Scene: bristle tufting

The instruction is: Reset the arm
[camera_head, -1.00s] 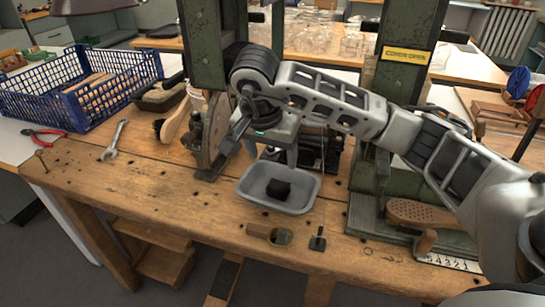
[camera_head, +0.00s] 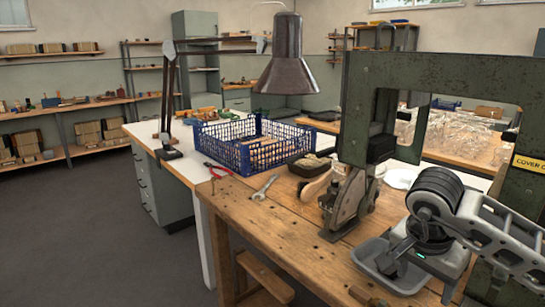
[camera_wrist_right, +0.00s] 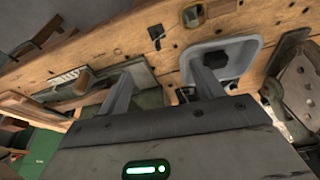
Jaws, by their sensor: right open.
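My right gripper (camera_head: 424,266) hangs from its arm at the lower right of the head view, over the grey tray (camera_head: 368,277), which it partly covers. In the right wrist view its two fingers (camera_wrist_right: 162,88) stand apart with nothing held between them. The tray also shows there (camera_wrist_right: 250,50), beyond one fingertip, with a dark block (camera_wrist_right: 215,57) in it. My left gripper is in neither view.
A grinder-like tool (camera_head: 350,200) stands close left of the tray. A blue crate (camera_head: 240,150), wrench (camera_head: 264,188), red pliers (camera_head: 216,170) and lamp (camera_head: 284,60) are further left. The near-left bench top is mostly clear.

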